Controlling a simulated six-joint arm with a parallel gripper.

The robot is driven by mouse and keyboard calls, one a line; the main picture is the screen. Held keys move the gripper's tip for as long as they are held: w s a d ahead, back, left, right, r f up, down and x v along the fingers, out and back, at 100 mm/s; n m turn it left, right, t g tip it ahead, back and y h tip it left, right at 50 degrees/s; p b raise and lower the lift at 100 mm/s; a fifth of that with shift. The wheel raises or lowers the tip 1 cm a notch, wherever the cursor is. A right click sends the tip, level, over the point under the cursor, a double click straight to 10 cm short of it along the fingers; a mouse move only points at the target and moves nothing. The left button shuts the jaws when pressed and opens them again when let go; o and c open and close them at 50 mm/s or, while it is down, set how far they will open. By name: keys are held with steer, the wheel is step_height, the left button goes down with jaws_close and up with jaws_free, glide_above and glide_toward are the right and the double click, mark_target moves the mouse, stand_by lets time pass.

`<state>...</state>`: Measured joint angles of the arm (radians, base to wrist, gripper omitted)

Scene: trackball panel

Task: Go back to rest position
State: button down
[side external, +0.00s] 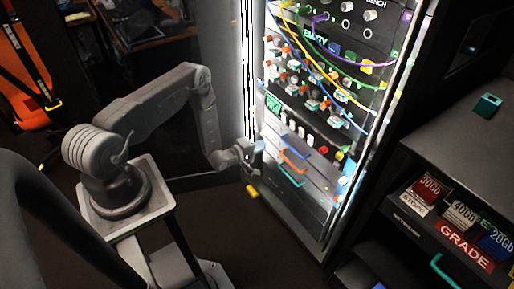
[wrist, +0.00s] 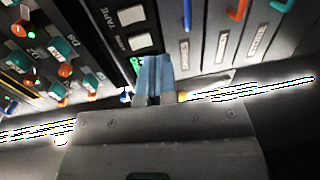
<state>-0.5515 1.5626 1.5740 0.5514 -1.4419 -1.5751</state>
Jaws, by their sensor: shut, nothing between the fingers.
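In the wrist view my gripper (wrist: 153,72) shows two blue-grey fingers close together, shut and empty. The fingers point at the panel near white square buttons (wrist: 131,17) marked TAPE. Whether the fingertips touch the panel cannot be told. My arm reaches across from its pedestal on the left.
The panel carries knobs, switches and hanging cables (side external: 335,70). Coloured handles (side external: 293,161) stick out below the keys. An orange chair (side external: 22,80) stands at far left. A shelf with labelled cartridges (side external: 461,215) is at right. Open floor lies below the arm.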

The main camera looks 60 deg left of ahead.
steer(key=shift+s+f, duration=0.1)
steer(key=shift+s, duration=0.65)
steer(key=w+d+r+m+g+y, duration=0.1)
steer(key=w+r+m+g, duration=0.2)
steer(key=r, duration=0.8)
steer(key=w+r+m+g, duration=0.1)
steer(key=w+r+m, duration=0.35)
steer(key=r, duration=0.55)
steer(key=s+d+r+m+g+y, duration=0.15)
steer(key=d+r, duration=0.25)
steer(key=r, duration=0.6)
steer(key=s+d+r+m+g, duration=0.2)
steer(key=s+d+r+m, duration=0.15)
steer(key=s+r, duration=0.45)
steer(key=s+d+r+m+g+h, duration=0.1)
steer(key=s+d, duration=0.4)
steer(key=s, duration=0.6)
steer(key=s+d+r+m+g+h, duration=0.1)
steer(key=s+d+r+m, duration=0.3)
steer(key=s, duration=0.8)
steer(key=shift+d+g, duration=0.45)
steer(key=shift+g, duration=0.3)
steer(key=shift+m+h, duration=0.25)
